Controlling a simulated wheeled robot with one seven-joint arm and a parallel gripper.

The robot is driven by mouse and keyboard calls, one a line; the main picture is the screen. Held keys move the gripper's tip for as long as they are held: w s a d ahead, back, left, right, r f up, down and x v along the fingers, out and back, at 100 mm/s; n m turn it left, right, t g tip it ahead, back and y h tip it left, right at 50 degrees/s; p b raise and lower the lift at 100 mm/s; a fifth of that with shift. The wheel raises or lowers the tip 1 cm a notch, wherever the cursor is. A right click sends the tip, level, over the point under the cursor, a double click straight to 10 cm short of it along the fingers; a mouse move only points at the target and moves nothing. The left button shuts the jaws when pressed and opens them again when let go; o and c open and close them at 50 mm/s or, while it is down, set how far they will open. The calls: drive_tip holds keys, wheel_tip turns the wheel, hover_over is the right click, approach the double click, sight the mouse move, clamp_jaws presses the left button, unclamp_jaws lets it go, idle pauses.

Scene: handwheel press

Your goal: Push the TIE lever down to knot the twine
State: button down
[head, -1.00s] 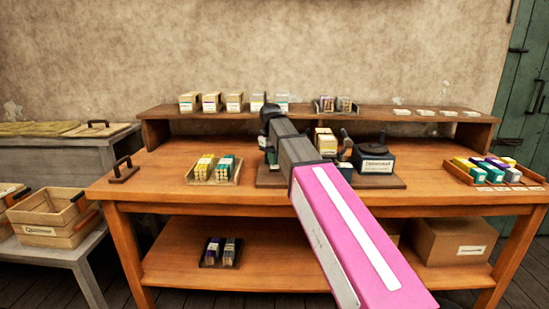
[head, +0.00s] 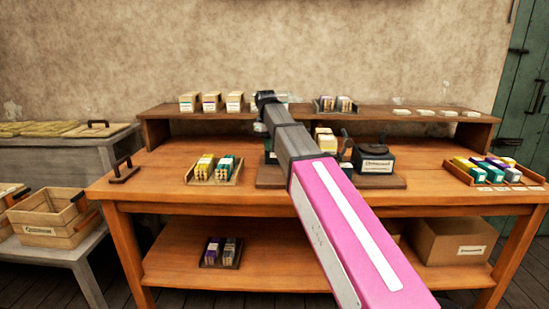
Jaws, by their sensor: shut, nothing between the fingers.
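A machine with a dark green body (head: 270,157) stands on a board in the middle of the workbench, mostly hidden behind my arm. To its right is a dark labelled box (head: 374,160) with a round top and a small upright handle (head: 382,137). Another short dark lever (head: 346,137) stands just left of the box. I cannot read any TIE label, so I cannot tell which lever is the TIE lever. My gripper (head: 264,98) is shut and empty, seen in front of the back shelf, above the machine in the picture. Its contact with anything cannot be told.
The workbench (head: 150,190) holds a tray of yellow and teal bundles (head: 213,170) at left and a tray of coloured blocks (head: 487,172) at right. Small boxes (head: 212,102) line the raised shelf. A dark handle (head: 124,170) stands at the left edge.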

wheel_tip(320, 180, up, 7)
drive_tip(key=shift+w+a, duration=0.25)
